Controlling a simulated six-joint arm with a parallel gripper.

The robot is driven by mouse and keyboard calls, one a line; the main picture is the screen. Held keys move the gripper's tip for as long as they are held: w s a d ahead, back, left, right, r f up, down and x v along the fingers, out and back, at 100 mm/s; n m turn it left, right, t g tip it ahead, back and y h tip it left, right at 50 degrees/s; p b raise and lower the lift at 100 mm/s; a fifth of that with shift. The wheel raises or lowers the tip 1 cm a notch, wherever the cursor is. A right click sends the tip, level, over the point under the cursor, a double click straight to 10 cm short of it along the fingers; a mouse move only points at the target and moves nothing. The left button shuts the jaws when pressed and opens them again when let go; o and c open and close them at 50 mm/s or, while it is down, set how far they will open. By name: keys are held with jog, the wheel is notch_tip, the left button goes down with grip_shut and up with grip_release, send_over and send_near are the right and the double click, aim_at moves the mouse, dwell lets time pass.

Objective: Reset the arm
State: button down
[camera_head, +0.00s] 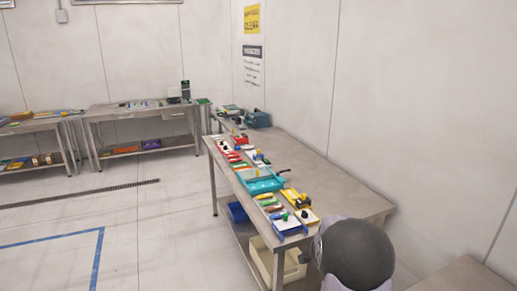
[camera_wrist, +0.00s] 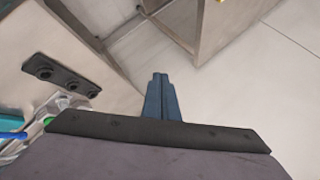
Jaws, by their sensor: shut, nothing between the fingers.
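My gripper (camera_wrist: 160,78) shows in the wrist view as two dark blue fingers side by side in the middle. The fingers are together with nothing between them. Beyond them is pale floor and the metal side of a bench. In the head view a rounded dark grey part of my arm is at the lower right, by the near end of the workbench (camera_head: 345,192). My fingers cannot be made out there.
The workbench holds a teal tray (camera_head: 262,183), several small coloured items and a blue-grey device (camera_head: 257,119) at its far end. A blue bin (camera_head: 238,212) and a cream bin (camera_head: 270,262) are on its lower shelf. Open floor lies left.

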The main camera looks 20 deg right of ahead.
jog(key=w+a+r+n+t+y, duration=0.1)
jog(key=w+a+n+t+y, duration=0.35)
jog(key=a, duration=0.65)
jog(key=s+a+f+n+g+y, duration=0.15)
jog(key=a+n+y, duration=0.25)
jog(key=a+n, duration=0.95)
jog(key=s+a+f+n+g+y, duration=0.1)
jog(key=s+a+f+g, duration=0.15)
jog(key=s+a, duration=0.7)
jog(key=s+a+n+g, duration=0.3)
jog(key=s+n, duration=0.3)
jog(key=s, duration=0.6)
jog(key=shift+s+a+f+g+h, duration=0.15)
jog(key=shift+s+f+g+h, duration=0.25)
jog(key=shift+g, duration=0.45)
jog(key=shift+w, duration=0.1)
